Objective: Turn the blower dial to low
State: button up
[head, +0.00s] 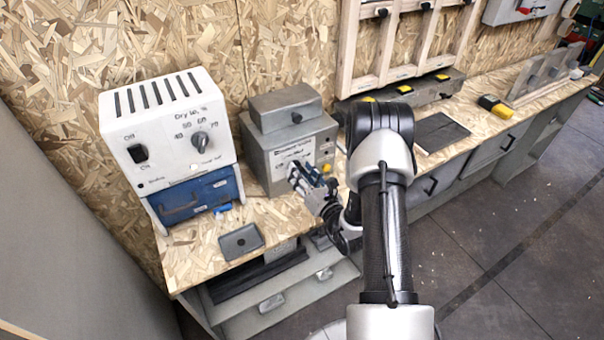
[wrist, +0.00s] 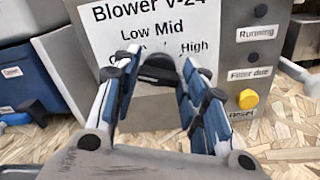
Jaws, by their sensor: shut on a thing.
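The grey blower box (head: 308,145) stands on the bench against the chipboard wall. In the wrist view its white label (wrist: 128,22) reads "Blower V-24" with "Low", "Mid" and "High" around a black dial (wrist: 160,69); the off mark is partly hidden. My gripper (head: 308,175) is at the front of the box. In the wrist view my gripper (wrist: 158,72) has one blue-padded finger on each side of the dial and is shut on it. The fingers cover the dial's ends, so I cannot tell exactly which mark it points to.
A yellow button (wrist: 247,99) and "Running" and "Filter due" labels sit right of the dial. A white dry unit (head: 168,130) with its own knob stands left, above a blue case (head: 197,195). A dark tray (head: 241,241) lies in front on the bench.

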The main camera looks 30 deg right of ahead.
jog(key=shift+c, duration=0.6)
jog(key=shift+m, duration=0.3)
jog(key=m+p, duration=0.1)
jog(key=m, duration=0.7)
jog(key=shift+d+f+p, duration=0.1)
jog(key=shift+f+p, duration=0.1)
jog(key=shift+p, duration=0.2)
jog(key=o, duration=1.1)
jog(key=shift+c, duration=0.2)
